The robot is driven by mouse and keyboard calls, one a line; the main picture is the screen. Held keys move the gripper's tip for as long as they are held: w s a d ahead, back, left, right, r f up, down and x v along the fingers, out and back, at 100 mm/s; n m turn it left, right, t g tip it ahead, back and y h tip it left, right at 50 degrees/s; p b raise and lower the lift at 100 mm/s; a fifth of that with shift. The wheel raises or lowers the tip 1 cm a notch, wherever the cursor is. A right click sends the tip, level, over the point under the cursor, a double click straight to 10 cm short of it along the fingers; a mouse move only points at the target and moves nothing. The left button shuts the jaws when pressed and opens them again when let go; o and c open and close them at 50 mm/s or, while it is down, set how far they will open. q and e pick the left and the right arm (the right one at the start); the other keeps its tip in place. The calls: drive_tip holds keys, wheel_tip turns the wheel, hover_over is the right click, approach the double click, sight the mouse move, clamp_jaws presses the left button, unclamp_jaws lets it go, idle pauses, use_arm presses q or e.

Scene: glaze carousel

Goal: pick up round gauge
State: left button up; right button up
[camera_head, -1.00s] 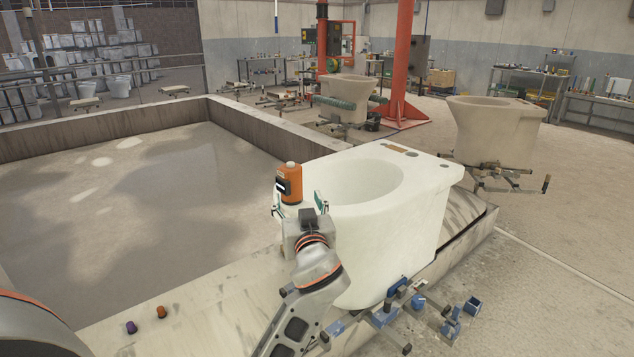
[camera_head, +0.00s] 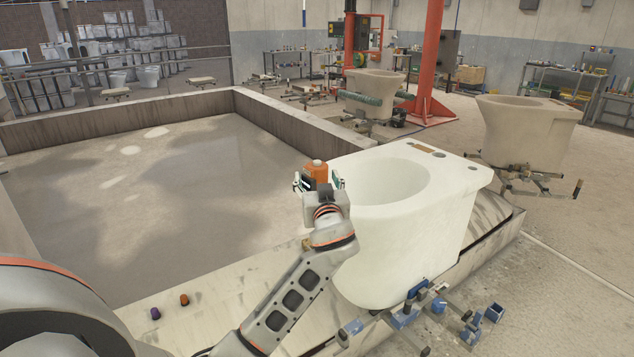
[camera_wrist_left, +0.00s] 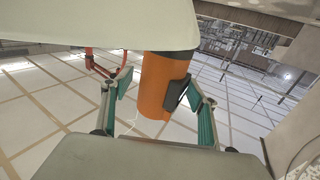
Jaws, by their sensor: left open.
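An orange cylinder with a dark block on its side and a pale round cap (camera_head: 317,172) stands left of the white toilet's rim. I take it for the round gauge, but no dial shows. My left gripper (camera_head: 319,186) is open, reaching up to it with one green finger on each side. In the left wrist view the orange cylinder (camera_wrist_left: 156,85) is between the spread fingers of the gripper (camera_wrist_left: 158,98). A pale surface hides its upper end there. What it rests on is hidden behind my gripper.
The white toilet (camera_head: 420,215) stands close to the right of my gripper. A small orange piece (camera_head: 184,300) and a purple piece (camera_head: 155,313) lie on the pale ledge. Blue clamps (camera_head: 405,315) stick out below the toilet. The walled basin (camera_head: 130,200) at left is open.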

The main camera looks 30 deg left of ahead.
use_arm(q)
drive_tip(key=c, duration=1.2)
drive_tip(key=shift+r, duration=0.1)
drive_tip(key=shift+c, duration=0.2)
